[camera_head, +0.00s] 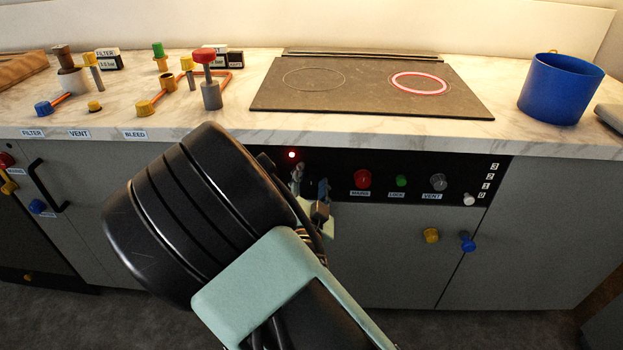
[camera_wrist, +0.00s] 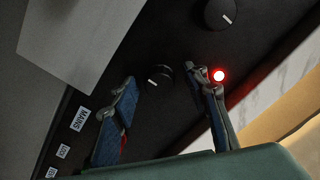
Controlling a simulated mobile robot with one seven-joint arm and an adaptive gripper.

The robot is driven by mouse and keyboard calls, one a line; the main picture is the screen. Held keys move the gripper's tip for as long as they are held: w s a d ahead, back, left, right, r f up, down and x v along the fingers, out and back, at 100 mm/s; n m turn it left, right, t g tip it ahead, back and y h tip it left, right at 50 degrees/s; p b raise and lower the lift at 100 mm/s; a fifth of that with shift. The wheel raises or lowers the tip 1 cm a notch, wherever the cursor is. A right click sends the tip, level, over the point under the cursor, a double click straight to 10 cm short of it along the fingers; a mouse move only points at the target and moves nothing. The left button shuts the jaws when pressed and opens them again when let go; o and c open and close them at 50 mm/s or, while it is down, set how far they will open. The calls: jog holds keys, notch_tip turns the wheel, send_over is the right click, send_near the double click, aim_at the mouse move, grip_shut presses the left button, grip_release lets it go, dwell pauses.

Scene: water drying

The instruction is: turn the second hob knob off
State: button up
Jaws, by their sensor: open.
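In the wrist view a small black hob knob (camera_wrist: 163,76) with a white mark sits on the black panel. My gripper (camera_wrist: 158,86) is open, with one finger on each side of this knob; I see gaps between knob and fingers, but cannot tell the depth. A larger black knob (camera_wrist: 215,14) with a white mark is at the top. A red light (camera_wrist: 218,75) glows beside the right finger. In the head view my gripper (camera_head: 310,188) is at the panel and hides the hob knobs. The right hob ring (camera_head: 419,83) glows red.
A red knob (camera_head: 363,179), a green button (camera_head: 401,181) and a grey knob (camera_head: 438,182) are right of my gripper on the panel. The worktop's front edge (camera_head: 400,137) overhangs above. A blue pot (camera_head: 560,88) stands right of the hob (camera_head: 330,98).

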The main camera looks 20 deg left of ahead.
jog(key=shift+c, duration=0.2)
grip_shut()
